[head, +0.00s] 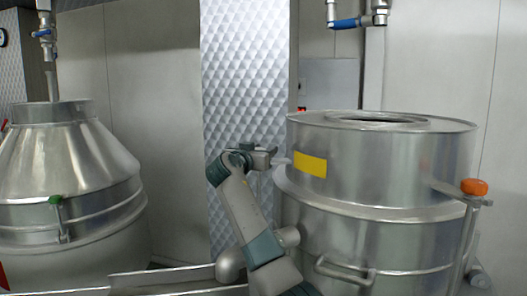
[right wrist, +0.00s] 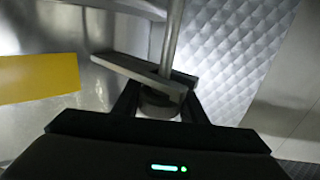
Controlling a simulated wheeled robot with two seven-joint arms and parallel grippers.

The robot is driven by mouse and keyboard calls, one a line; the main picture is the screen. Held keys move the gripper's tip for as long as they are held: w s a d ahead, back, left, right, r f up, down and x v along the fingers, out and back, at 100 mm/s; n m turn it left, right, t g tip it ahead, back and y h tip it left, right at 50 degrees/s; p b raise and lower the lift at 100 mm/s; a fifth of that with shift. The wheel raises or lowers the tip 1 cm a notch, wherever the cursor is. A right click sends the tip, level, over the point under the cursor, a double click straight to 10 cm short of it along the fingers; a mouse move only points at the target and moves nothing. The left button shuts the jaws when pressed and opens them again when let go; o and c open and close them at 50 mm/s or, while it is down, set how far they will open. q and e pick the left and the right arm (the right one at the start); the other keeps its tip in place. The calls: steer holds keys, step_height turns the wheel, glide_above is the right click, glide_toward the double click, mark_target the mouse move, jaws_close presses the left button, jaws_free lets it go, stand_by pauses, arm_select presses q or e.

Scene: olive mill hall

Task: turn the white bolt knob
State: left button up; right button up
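The white bolt knob (head: 282,161) shows as a small pale pin at the left side of the right steel tank, just below and left of its yellow label. My right gripper (head: 270,152) is right beside it. In the right wrist view a pale grey rod (right wrist: 173,38) runs down between the two finger bars of my right gripper (right wrist: 160,78), and a round darker end shows below them. The bars lie close on both sides of the rod and look shut on it. The fingers partly hide the knob. My left gripper is out of view.
The right tank (head: 390,160) stands close to my right arm, with a handle (head: 345,270) and an orange knob (head: 474,187) on it. Another tank (head: 70,160) stands left. A quilted metal panel (head: 243,75) is behind. A metal trough (head: 165,279) lies low between the tanks.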

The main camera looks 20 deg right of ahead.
steer(key=shift+f+y, duration=0.1)
steer(key=shift+y, duration=0.2)
steer(key=shift+w+a+f+n+t+y+b, duration=0.15)
steer(key=shift+a+n+t+y+b, duration=0.4)
steer(key=shift+n+y, duration=1.6)
steer(key=shift+w+a+n+t+y+b, duration=0.15)
steer(key=shift+a+n+t+y+b, duration=0.45)
steer(key=shift+n+y, duration=1.55)
steer(key=shift+w+a+f+n+t+y+b, duration=0.15)
steer(key=shift+a+n+t+y+b, duration=0.65)
steer(key=shift+y, duration=2.4)
steer(key=shift+d+n+g+p, duration=0.25)
steer(key=shift+n+p, duration=0.05)
steer(key=shift+p, duration=0.05)
steer(key=o, duration=1.1)
steer(key=shift+c, duration=0.2)
steer(key=shift+d+r, duration=0.1)
steer(key=shift+r, duration=0.1)
